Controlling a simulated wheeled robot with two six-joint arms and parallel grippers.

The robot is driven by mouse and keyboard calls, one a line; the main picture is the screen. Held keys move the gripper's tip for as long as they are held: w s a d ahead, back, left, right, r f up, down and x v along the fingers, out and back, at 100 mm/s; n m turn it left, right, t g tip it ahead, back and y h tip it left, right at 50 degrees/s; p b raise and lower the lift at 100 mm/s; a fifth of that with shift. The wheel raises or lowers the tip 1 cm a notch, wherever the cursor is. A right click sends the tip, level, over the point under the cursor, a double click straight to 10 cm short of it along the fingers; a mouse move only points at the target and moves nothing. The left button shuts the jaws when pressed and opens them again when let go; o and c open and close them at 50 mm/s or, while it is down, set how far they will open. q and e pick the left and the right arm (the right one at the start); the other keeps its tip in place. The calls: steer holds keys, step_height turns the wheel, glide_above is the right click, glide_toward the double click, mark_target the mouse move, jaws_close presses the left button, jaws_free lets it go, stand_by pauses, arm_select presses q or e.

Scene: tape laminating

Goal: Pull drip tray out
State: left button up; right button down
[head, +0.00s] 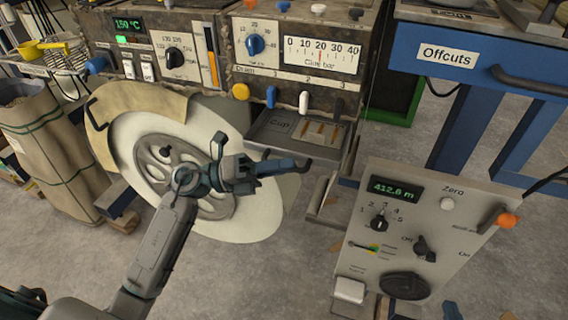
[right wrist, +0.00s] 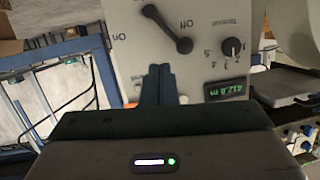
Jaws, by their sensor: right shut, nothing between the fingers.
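My right gripper (right wrist: 160,84) is shut and empty in the right wrist view, in front of the control panel (right wrist: 205,75).
The control panel (head: 435,205) reading 412.6 m stands at the right. A blue Offcuts bench (head: 448,54) is behind it. The pale roll (head: 265,215) fills the left middle, with a brown sack (head: 45,150) beyond. Open grey floor (head: 270,275) lies in front.

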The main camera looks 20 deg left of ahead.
arm_select(q)
steer(key=shift+w+d+r, duration=0.1)
steer(key=shift+d, duration=0.2)
arm_select(e)
steer(key=shift+s+f, duration=0.15)
steer(key=shift+f, duration=0.05)
arm_select(q)
jaws_close()
